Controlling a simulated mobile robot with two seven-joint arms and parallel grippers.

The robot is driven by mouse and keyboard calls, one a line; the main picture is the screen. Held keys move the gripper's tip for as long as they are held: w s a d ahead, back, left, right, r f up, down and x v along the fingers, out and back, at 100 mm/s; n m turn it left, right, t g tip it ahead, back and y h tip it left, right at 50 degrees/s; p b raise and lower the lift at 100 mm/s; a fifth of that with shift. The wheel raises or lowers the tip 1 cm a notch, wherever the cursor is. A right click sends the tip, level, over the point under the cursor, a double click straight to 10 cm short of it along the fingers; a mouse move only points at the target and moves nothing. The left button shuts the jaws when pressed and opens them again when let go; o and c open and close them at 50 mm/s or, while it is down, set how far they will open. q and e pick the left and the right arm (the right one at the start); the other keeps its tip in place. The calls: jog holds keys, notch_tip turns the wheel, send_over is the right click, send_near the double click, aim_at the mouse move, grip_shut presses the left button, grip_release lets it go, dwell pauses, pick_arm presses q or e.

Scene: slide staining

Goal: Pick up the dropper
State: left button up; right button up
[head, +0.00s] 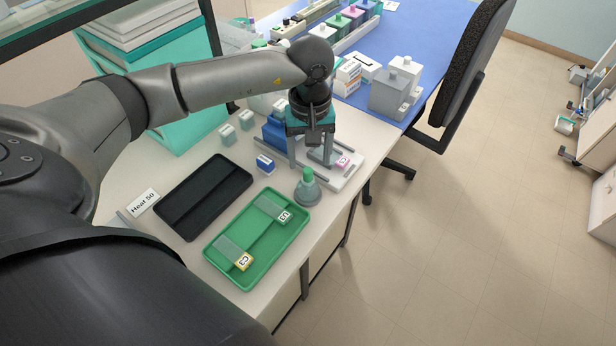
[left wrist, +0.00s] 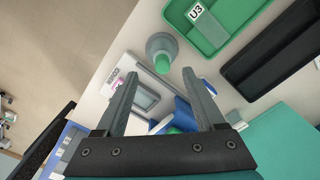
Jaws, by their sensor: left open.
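The dropper appears as a green bulb (head: 307,174) standing upright in a grey, round-based holder (head: 306,193), beside the far right end of the green tray. My left gripper (head: 309,162) is open and empty, pointing down just beyond the dropper over the white device. In the left wrist view, the green bulb (left wrist: 163,62) shows just past the fingertips of the gripper (left wrist: 159,74), roughly in line with the gap between them. The fingers appear apart from it. My right gripper is not in view.
The green tray (head: 262,238) holds labelled slides, with a black tray (head: 203,195) to its left. A blue-and-white small box (head: 265,164) stands left of the gripper. The white device (head: 346,178) is behind the dropper. The table's right edge is close.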

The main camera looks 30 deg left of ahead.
aim_at(308, 170)
pick_arm(q)
jog(key=f, duration=0.5)
jog(key=shift+s+f, duration=0.1)
jog(key=shift+s, duration=0.1)
grip_shut()
dwell(0.3)
